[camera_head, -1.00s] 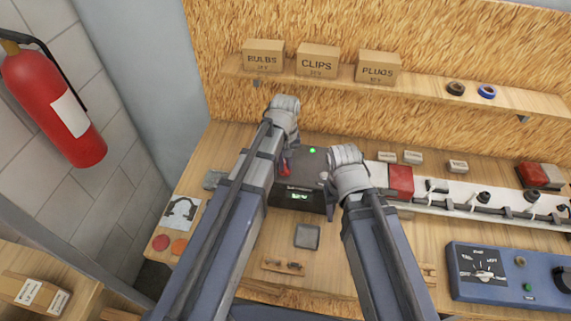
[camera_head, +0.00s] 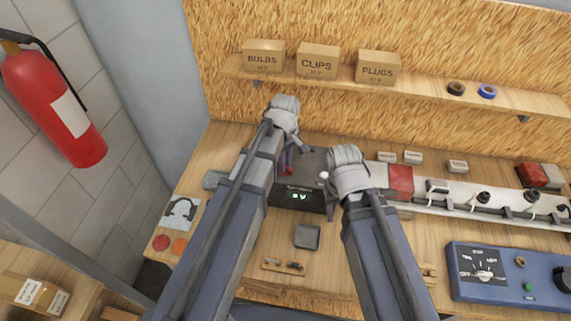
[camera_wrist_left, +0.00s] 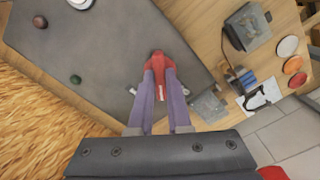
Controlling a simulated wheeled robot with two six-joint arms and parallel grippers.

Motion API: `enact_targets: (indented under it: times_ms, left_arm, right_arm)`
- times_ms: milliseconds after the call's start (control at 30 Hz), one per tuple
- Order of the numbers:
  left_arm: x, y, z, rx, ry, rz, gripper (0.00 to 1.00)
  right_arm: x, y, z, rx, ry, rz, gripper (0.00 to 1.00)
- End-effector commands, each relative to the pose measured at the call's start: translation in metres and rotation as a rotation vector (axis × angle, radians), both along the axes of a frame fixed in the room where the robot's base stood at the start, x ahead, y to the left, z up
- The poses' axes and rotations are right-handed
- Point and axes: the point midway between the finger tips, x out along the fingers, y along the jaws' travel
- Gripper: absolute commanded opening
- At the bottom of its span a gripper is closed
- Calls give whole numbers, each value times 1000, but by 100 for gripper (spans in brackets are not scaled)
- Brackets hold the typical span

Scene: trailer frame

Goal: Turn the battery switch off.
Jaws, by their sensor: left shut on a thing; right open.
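The battery switch is a red handle (camera_head: 286,170) on top of a dark grey box (camera_head: 312,162). The box's front display (camera_head: 299,196) reads 0V. My left gripper (camera_head: 288,163) is shut on the red handle, partly hidden by my arm. In the left wrist view, the purple-grey fingers (camera_wrist_left: 160,88) close on the red switch handle (camera_wrist_left: 158,61), and a dark green lamp (camera_wrist_left: 75,79) on the box top looks unlit. My right gripper (camera_head: 329,207) is open and empty at the box's right side.
A white rail with plugs (camera_head: 470,200) and a blue panel with a dial (camera_head: 505,273) lie to the right. A shelf (camera_head: 420,92) with cardboard boxes runs behind. A small grey square piece (camera_head: 307,236) lies in front of the box. A fire extinguisher (camera_head: 55,100) hangs at left.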

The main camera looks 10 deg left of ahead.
Motion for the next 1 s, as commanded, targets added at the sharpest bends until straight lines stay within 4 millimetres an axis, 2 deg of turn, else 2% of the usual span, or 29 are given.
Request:
enact_targets:
  times_ms: [233, 600, 1000]
  left_arm:
    - [0, 0, 0, 1, 1, 19, 0]
    - [0, 0, 0, 0, 1, 419, 0]
    - [0, 0, 0, 0, 1, 487, 0]
  right_arm:
    - [0, 0, 0, 0, 0, 0, 50]
    - [0, 0, 0, 0, 0, 0, 50]
    - [0, 0, 0, 0, 0, 0, 50]
